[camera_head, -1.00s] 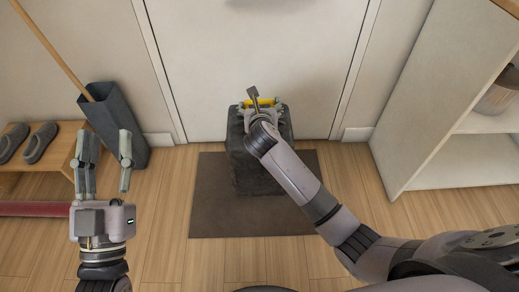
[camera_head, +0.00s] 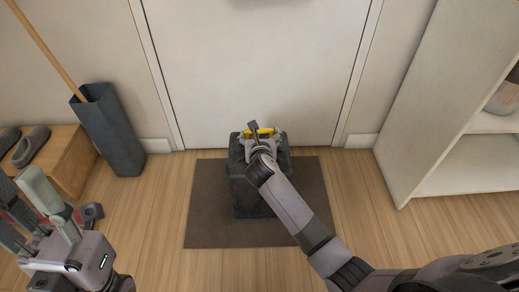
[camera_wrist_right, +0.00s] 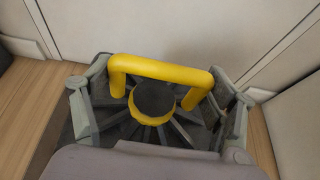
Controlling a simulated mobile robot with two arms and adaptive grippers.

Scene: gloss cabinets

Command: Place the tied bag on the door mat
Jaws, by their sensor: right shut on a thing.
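The tied bag (camera_head: 254,200) is dark grey with a yellow tie loop (camera_wrist_right: 160,69) and a gathered, pleated top. My right gripper (camera_head: 262,142) is shut on the bag's top. In the right wrist view its fingers press the two sides of the pleated top, beside the loop. The bag is upright over the middle of the dark brown door mat (camera_head: 208,215), in front of the door. I cannot tell whether its base touches the mat. My left gripper (camera_head: 28,195) is at the lower left, empty, with its fingers apart, far from the bag.
A white door (camera_head: 250,60) stands behind the mat. At left are a dark umbrella stand (camera_head: 112,130) with a wooden pole and a low wooden bench (camera_head: 72,165) with grey slippers (camera_head: 31,146). A pale shelf unit (camera_head: 425,110) stands at right. Wood floor around the mat is clear.

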